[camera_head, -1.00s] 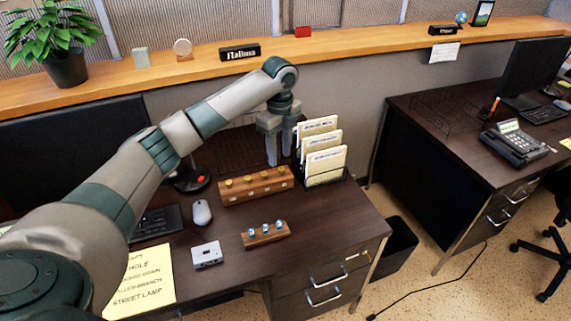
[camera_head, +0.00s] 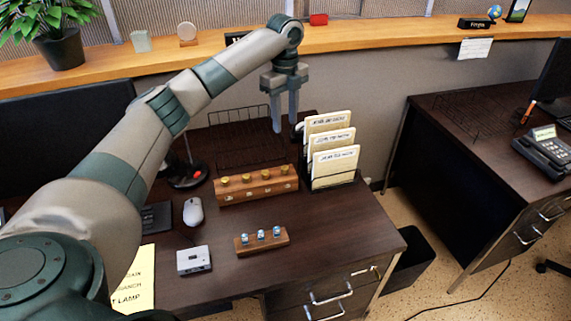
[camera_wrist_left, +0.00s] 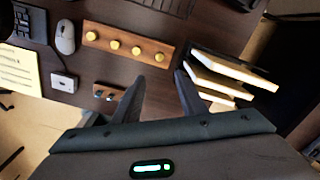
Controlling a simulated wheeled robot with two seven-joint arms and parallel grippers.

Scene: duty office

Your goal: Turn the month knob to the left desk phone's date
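My left gripper (camera_head: 285,125) is open and empty. It hangs fingers-down above the back of the left desk, beside the folder rack; its open fingers also show in the wrist view (camera_wrist_left: 159,78). A wooden block with several brass knobs (camera_head: 257,184) lies on the desk in front of it, apart from the fingers. The block also shows in the wrist view (camera_wrist_left: 127,43). A smaller block with three blue-white knobs (camera_head: 262,241) lies nearer. I cannot tell which knob is the month knob. One desk phone (camera_head: 546,148) with a lit screen stands on the right desk; its date is unreadable.
A rack of folders (camera_head: 333,150) stands right of the knob block. A wire tray (camera_head: 240,140) is behind. A mouse (camera_head: 193,211), a small grey box (camera_head: 194,260) and a yellow note (camera_head: 140,283) are at the left. A bin (camera_head: 410,260) stands between the desks.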

